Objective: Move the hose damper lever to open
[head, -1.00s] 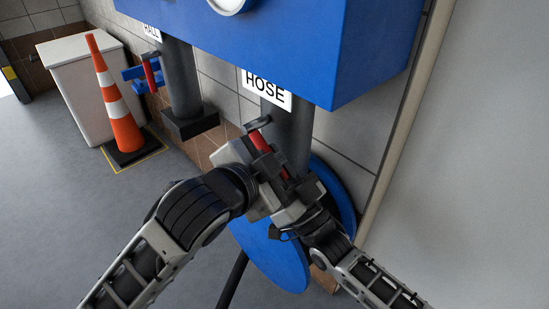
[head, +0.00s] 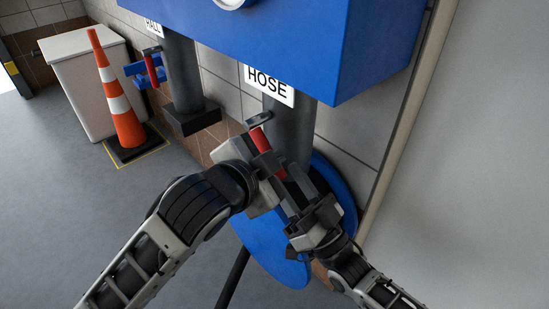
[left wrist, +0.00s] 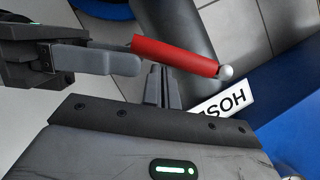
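The red hose damper lever (head: 260,139) stands by the grey pipe (head: 291,130) under the HOSE label (head: 267,84). In the left wrist view the lever (left wrist: 175,55) lies slanted and ends in a pale ball. My left gripper (head: 270,163) is at the lever, covering its middle in the head view. Its two fingers (left wrist: 163,88) look close together, their tips hidden behind the lever; I cannot tell whether they touch it. My right gripper (head: 291,192) is below and right of the left one, its fingers apart and empty. A grey finger (left wrist: 95,60) shows beside the lever's lower end.
A blue housing (head: 320,45) hangs above, with a blue disc (head: 270,255) below. Another pipe (head: 183,80) with a HALL label and a second red lever (head: 151,68) stands left. An orange cone (head: 117,95) and a white bin (head: 75,75) are farther left. The grey floor is open there.

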